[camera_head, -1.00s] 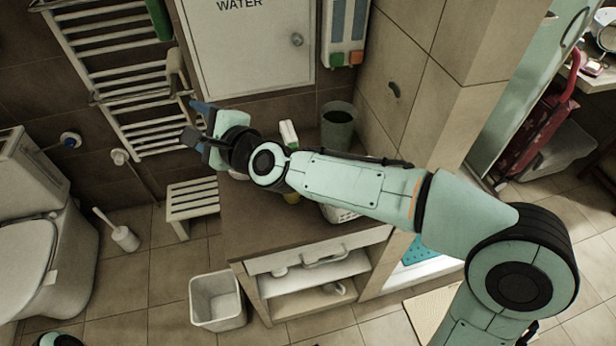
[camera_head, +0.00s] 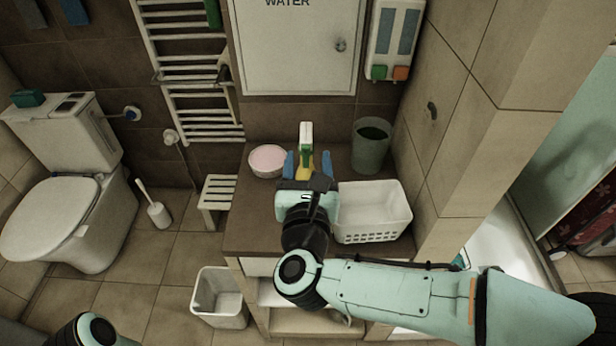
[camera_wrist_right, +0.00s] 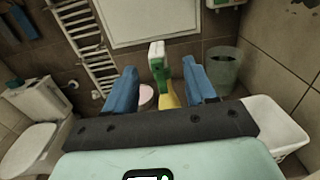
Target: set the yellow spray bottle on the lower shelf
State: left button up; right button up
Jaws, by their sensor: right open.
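The yellow spray bottle (camera_head: 306,143) stands upright on the dark countertop (camera_head: 255,215), with a white and green spray head. Its yellow lower body is partly hidden by my right gripper (camera_head: 308,165). In the right wrist view the bottle (camera_wrist_right: 168,97) shows between the two blue fingers of my right gripper (camera_wrist_right: 159,72), with gaps on both sides. The gripper is open and holds nothing. The lower shelf (camera_head: 290,322) is in the cabinet below the counter, partly hidden by my right arm. My left gripper is out of view; only part of the left arm shows at bottom left.
A white basket (camera_head: 372,210) stands right of the gripper, and a grey-green bin (camera_head: 371,147) behind it. A pink-topped bowl (camera_head: 267,160) is left of the bottle. A waste bin (camera_head: 220,297) and a small stool (camera_head: 217,195) stand on the floor left of the cabinet.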

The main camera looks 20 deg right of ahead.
aim_at(306, 132)
jog(key=x, duration=0.3)
jog(key=shift+w+d, duration=0.1)
jog(key=shift+w, duration=0.2)
jog(key=shift+a+p+x, duration=0.15)
jog(key=shift+p+x, duration=0.3)
jog(key=shift+x, duration=0.9)
jog(key=shift+a+p+x, duration=0.1)
jog(key=shift+p+x, duration=0.3)
jog(key=shift+x, duration=1)
grip_shut()
